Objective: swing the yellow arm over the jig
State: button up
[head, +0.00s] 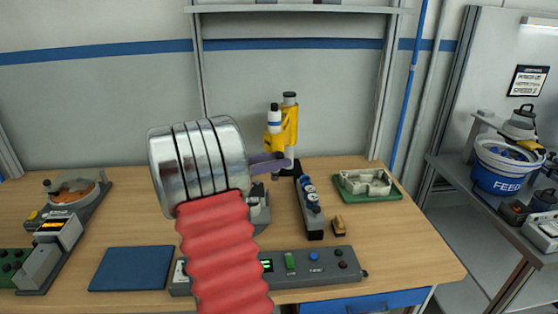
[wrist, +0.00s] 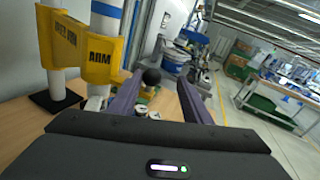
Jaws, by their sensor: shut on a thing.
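The yellow arm (head: 284,127) stands at the back of the bench on a pale post, with a white, blue-banded cylinder at its near end. In the wrist view the yellow arm (wrist: 101,60) is close on the left, lettered "ARM". My gripper (head: 277,163) is at the arm's lower left, its purple fingers beside the cylinder's lower end. The jig (head: 366,181), a pale grey block on a green plate, lies to the right, apart from the arm.
A grey block with blue knobs (head: 311,207) stands between arm and jig. A small tan piece (head: 338,225) lies before the jig. A control box (head: 315,262) is at the front edge, a blue mat (head: 131,268) left. A FEED bucket (head: 498,170) stands on the right-hand bench.

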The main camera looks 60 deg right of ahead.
jog(key=a+t, duration=0.1)
jog(key=a, duration=0.2)
jog(key=w+a+m+t+y, duration=0.1)
jog(key=a, duration=0.2)
jog(key=a+m+t, duration=0.1)
jog(key=a, duration=0.2)
jog(key=shift+w+f+y, duration=0.1)
jog(key=shift+w+y, duration=0.1)
jog(key=shift+y, duration=0.2)
grip_shut()
jog(key=a+f+m+t+y, duration=0.2)
jog(key=a+m+t+y, duration=0.3)
jog(key=a, duration=1.7)
jog(key=a+f+m+t+y, duration=0.2)
jog(key=a+t, duration=0.7)
jog(key=a, duration=1.4)
jog(key=m+y, duration=0.2)
jog(key=y, duration=0.2)
jog(key=shift+w+m+y, duration=0.3)
jog(key=shift+w+m, duration=0.1)
jog(key=shift+a, duration=0.15)
